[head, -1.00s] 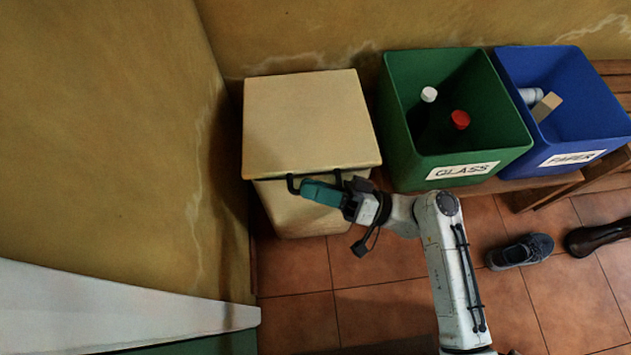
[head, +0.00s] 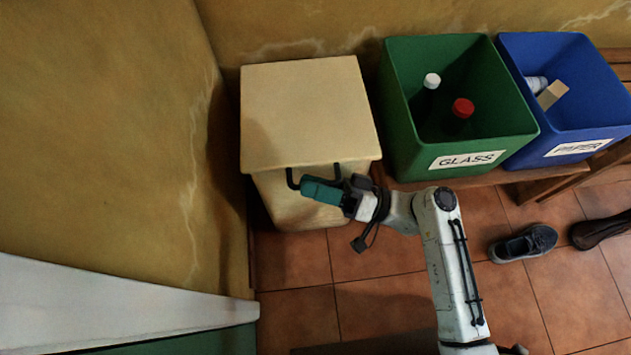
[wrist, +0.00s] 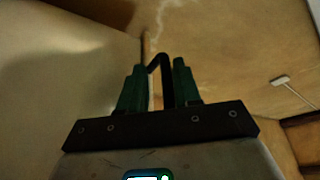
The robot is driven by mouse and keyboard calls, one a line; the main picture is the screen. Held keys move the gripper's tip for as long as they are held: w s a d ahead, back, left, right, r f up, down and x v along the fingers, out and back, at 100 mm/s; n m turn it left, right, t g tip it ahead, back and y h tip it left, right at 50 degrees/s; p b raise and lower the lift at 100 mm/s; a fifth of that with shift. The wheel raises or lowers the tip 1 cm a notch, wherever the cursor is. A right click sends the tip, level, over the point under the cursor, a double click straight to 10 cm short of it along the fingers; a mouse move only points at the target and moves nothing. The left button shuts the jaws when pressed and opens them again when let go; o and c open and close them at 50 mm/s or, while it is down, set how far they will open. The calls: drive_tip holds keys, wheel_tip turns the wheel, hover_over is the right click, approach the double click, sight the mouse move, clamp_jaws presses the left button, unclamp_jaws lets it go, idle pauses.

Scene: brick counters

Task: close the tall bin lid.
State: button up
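The tall bin (head: 300,207) is cream-coloured and stands in the corner at the left of the head view. Its flat cream lid (head: 305,110) lies over the top; whether a small gap is left under the front edge I cannot tell. A black handle (head: 337,173) sticks out from the lid's front edge. My gripper (head: 312,190) is at the handle, in front of the bin, with teal fingertips pointing left. In the wrist view the two green fingers of my gripper (wrist: 160,84) stand apart, and the black handle (wrist: 162,62) shows as a loop between them.
A green GLASS bin (head: 400,130) with bottles and a blue PAPER bin (head: 590,105) stand on a wooden bench (head: 500,184) to the right. Shoes (head: 525,243) lie on the tiled floor. A wall is close on the left. Floor before the bin is free.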

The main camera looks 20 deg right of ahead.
drive_tip(key=shift+o, duration=0.3)
drive_tip(key=shift+r, duration=0.15)
drive_tip(key=shift+d, duration=0.1)
drive_tip(key=shift+s+d, duration=0.25)
drive_tip(key=p+v, duration=0.2)
drive_tip(key=v, duration=0.8)
drive_tip(key=shift+f, duration=0.25)
